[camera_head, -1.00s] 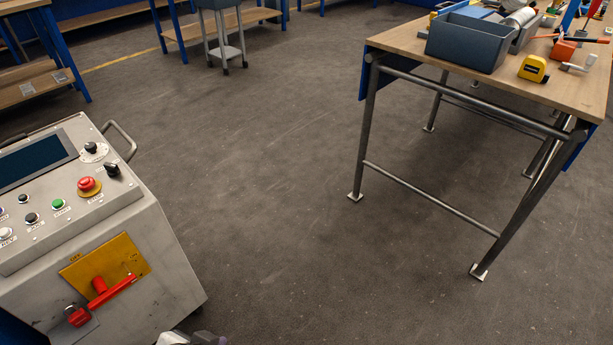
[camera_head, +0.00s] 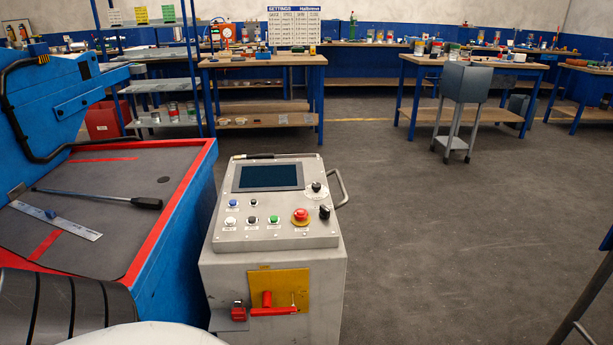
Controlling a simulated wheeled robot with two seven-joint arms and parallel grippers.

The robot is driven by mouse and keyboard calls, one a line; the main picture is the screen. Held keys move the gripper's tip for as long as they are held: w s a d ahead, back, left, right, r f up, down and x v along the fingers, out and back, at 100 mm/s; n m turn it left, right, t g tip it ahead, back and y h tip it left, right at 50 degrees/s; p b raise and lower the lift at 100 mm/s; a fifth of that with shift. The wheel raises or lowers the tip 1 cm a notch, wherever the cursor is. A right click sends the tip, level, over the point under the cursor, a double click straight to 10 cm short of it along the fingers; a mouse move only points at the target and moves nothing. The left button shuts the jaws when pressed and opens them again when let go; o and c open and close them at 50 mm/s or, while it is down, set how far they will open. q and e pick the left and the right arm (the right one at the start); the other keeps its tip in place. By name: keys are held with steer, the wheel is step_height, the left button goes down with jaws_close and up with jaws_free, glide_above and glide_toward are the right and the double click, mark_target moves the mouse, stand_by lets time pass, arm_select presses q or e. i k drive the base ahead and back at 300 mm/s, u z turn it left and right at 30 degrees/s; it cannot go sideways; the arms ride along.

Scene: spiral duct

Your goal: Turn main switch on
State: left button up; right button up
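The main switch is a red lever handle (camera_head: 274,311) on a yellow plate (camera_head: 290,283), on the front of a grey control cabinet (camera_head: 222,279). The handle lies roughly horizontal, with a short red upright part at its left. A small red part (camera_head: 238,312) sits on a grey bracket just left of the plate. The cabinet's sloped top panel holds a dark screen (camera_head: 268,177), a red emergency stop button (camera_head: 300,216), black knobs and several small push buttons. Neither of my grippers shows in this view.
A blue machine with a red-edged bed (camera_head: 178,190) stands close left of the cabinet, with a black-handled bar (camera_head: 100,197) and a ruler on it. Open floor (camera_head: 430,240) lies to the right. Workbenches (camera_head: 262,62) and a grey stand (camera_head: 465,85) are farther back.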

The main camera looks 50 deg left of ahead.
mark_target(324, 213)
steer(key=u, duration=1.85)
steer(key=k, duration=0.65)
steer(key=u, duration=0.45)
steer(key=i, duration=0.8)
